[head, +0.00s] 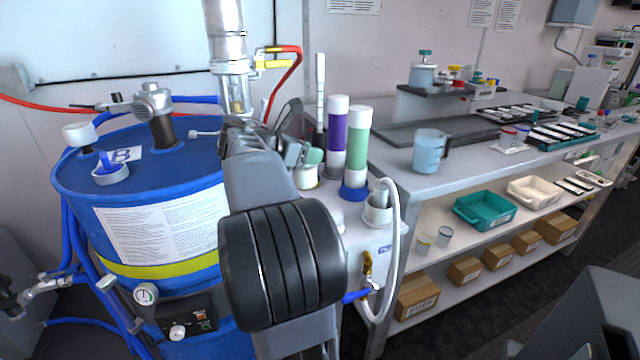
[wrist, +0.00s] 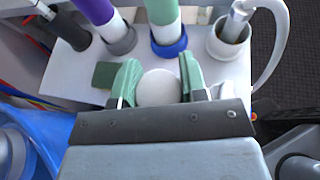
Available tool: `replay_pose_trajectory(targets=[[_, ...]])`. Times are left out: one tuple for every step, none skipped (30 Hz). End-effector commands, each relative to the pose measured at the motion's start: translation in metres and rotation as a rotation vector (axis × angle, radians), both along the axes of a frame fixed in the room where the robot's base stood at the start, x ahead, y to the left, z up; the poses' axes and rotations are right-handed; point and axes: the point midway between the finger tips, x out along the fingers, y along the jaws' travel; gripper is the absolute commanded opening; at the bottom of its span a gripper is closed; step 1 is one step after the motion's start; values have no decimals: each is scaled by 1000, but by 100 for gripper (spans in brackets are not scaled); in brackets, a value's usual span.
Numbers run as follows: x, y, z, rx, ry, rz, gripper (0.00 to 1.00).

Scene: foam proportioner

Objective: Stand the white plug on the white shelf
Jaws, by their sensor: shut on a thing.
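The white plug (wrist: 158,88) shows as a round white top between the green pads of my gripper (wrist: 158,82) in the wrist view. My gripper is shut on it. In the head view my gripper (head: 303,155) is partly hidden behind my own arm, and a pale part of the plug (head: 306,178) shows below a green pad. The white shelf (wrist: 70,75) lies beneath the gripper in the wrist view; its front shows in the head view (head: 372,262). I cannot tell whether the plug touches the shelf.
A purple tube (head: 337,135) and a green tube (head: 357,140) stand along the shelf's back. A cup with a white hose (head: 377,212) is at its right. A dark green square (wrist: 107,75) lies left of the gripper. The blue drum (head: 150,190) stands left.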

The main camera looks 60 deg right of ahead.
Motion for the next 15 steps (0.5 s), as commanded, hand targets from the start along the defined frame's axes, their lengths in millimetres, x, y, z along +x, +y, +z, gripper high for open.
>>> replay_pose_trajectory(targets=[[-1,-9,-13,1,2,-2,14],[-2,-13,-19,1,2,-2,14],[-2,-18,-25,1,1,-1,14],[-2,-22,-29,1,1,-1,14],[-2,-25,-33,0,2,0,14],[-2,-29,-37,0,2,2,14],[-3,-32,-40,-1,1,2,14],[-3,-34,-42,-1,1,2,14],[-2,-35,-45,-1,0,3,14],[-2,-37,-47,-1,0,4,14],[-2,-38,-48,-1,0,4,14],[-2,-39,-49,-1,-1,5,14],[-3,-40,-50,-2,-1,5,14],[-3,-41,-50,-2,-1,5,14],[-3,-41,-51,-2,-1,5,14]])
